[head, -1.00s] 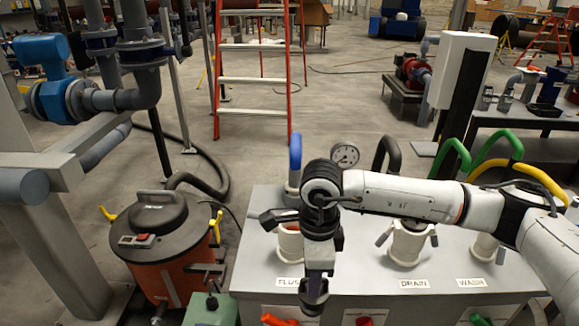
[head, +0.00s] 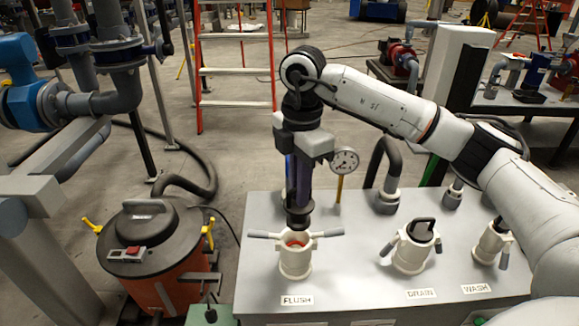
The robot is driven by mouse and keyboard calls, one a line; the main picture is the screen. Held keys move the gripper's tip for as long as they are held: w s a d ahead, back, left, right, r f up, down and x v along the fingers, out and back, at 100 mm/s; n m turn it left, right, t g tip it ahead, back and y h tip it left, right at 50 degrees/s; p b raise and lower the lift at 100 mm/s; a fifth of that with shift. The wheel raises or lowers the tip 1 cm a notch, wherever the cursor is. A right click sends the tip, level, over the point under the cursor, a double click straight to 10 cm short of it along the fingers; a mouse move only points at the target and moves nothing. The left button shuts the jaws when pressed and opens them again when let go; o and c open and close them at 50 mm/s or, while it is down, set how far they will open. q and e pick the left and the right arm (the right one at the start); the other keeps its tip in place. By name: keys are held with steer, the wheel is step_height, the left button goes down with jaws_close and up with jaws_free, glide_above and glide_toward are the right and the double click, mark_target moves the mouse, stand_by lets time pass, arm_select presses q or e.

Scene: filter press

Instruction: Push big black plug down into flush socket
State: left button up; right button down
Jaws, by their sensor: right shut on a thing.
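My right gripper (head: 300,185) points down above the flush socket, shut on the big black plug (head: 298,214). The plug is upright, its lower end just above or at the mouth of the socket; whether they touch, I cannot tell. The flush socket (head: 295,262) is a cream-white cup with a reddish inside and two lever arms spread out to the sides. It stands on the grey bench above the FLUSH label (head: 297,300). The fingers are partly hidden against the blue hose behind them. My left gripper is not in view.
The drain socket (head: 412,255) holds a black piece with a handle, and the wash socket (head: 488,247) stands further right. A pressure gauge (head: 344,161) and hoses rise behind. A red vacuum drum (head: 175,285) stands left of the grey bench (head: 350,275).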

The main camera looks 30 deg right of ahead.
mark_target(297, 215)
steer(key=m, duration=0.1)
steer(key=w+r+m, duration=0.1)
steer(key=shift+w+d+r+m, duration=0.15)
steer(key=shift+w+r+m, duration=0.1)
steer(key=shift+m, duration=0.15)
step_height(297, 215, down, 6)
steer(key=b, duration=0.5)
steer(key=shift+s+r, duration=0.1)
steer(key=shift+r, duration=0.05)
steer(key=shift+f, duration=0.35)
steer(key=shift+f+b, duration=0.15)
steer(key=shift+b, duration=0.2)
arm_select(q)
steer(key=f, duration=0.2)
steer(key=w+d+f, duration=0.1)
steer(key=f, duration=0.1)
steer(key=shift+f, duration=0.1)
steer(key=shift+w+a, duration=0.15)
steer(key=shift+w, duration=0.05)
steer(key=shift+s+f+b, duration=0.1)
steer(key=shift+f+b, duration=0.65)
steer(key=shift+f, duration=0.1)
arm_select(e)
steer(key=shift+f, duration=1.75)
